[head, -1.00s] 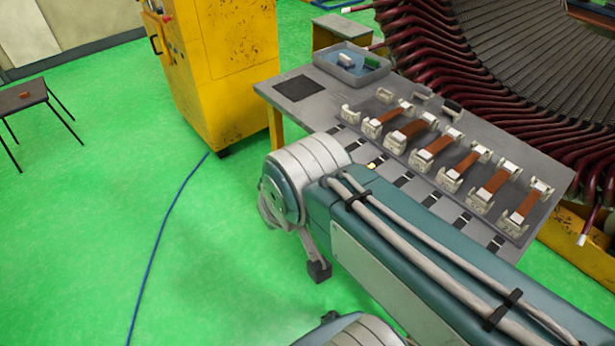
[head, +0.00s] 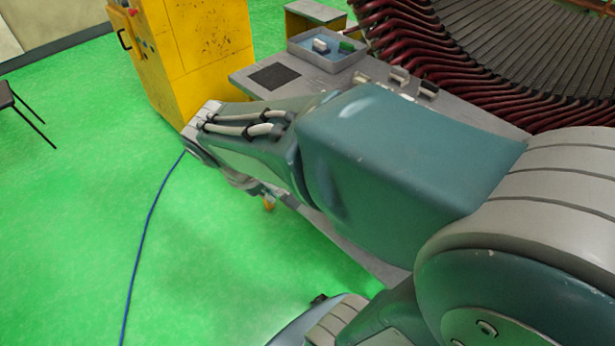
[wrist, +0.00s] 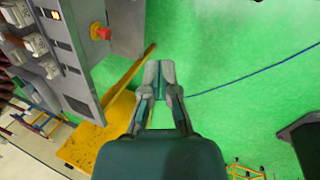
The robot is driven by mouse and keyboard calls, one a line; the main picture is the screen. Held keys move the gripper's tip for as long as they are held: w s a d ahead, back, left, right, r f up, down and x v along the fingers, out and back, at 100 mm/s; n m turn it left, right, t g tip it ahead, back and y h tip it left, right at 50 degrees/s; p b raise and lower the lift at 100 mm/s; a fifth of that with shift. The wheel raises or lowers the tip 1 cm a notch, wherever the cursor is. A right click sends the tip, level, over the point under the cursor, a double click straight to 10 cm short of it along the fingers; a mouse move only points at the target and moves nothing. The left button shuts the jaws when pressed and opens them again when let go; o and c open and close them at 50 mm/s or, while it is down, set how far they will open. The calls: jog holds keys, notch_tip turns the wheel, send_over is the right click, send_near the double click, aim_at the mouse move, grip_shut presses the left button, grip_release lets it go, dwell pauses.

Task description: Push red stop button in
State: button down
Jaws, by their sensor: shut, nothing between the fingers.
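The red stop button (wrist: 97,32) is a round red knob with a yellow part beside it. It sticks out from the side of the grey table in the wrist view, at the upper left. My gripper (wrist: 159,68) is shut and empty, its fingertips together near the middle of that view. It is to the right of and below the button in the picture, apart from it. In the head view my arm covers the front of the table, and I cannot make out the gripper or this button there.
The grey table (head: 361,250) has a blue-grey bin (head: 326,52) at its far end. A yellow cabinet (head: 200,45) with a small red knob (head: 131,11) stands behind it. The stator (head: 520,60) is at the upper right. A blue cable (head: 147,220) crosses the open green floor.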

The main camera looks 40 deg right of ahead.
jog(key=w+d+f+n+h, duration=0.2)
jog(key=w+f+n+h, duration=0.2)
jog(key=f, duration=0.5)
jog(key=w+d+f+n+t+h, duration=0.1)
jog(key=w+d+f+n+h, duration=0.2)
jog(key=f, duration=0.6)
jog(key=w+d+f+n+h, duration=0.3)
jog(key=w+f+n+h, duration=0.4)
jog(key=f+n, duration=0.1)
jog(key=shift+f+n, duration=0.4)
jog(key=shift+n, duration=0.2)
jog(key=w+d, duration=0.1)
jog(key=d, duration=1.3)
jog(key=shift+w+d, duration=0.1)
